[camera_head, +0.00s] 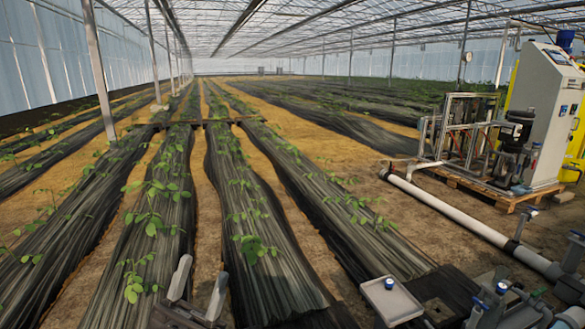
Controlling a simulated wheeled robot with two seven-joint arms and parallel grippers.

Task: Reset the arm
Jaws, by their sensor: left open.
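My left gripper (198,282) shows at the bottom of the head view, left of the middle. Its two grey fingers point up and stand apart, with nothing between them. It is in front of the black-covered plant rows, and I see no contact with any plant. My right gripper cannot be made out in this view. The fertigation skid (475,135) stands at the right, with a grey control cabinet (545,110) on a wooden pallet (490,190).
A white pipe (450,219) runs along the floor from the skid to the lower right. A light tray (391,303) with a blue-capped item and blue-handled valve parts (502,289) are at the bottom right. Planted rows (245,215) fill the middle. A post (98,70) stands at left.

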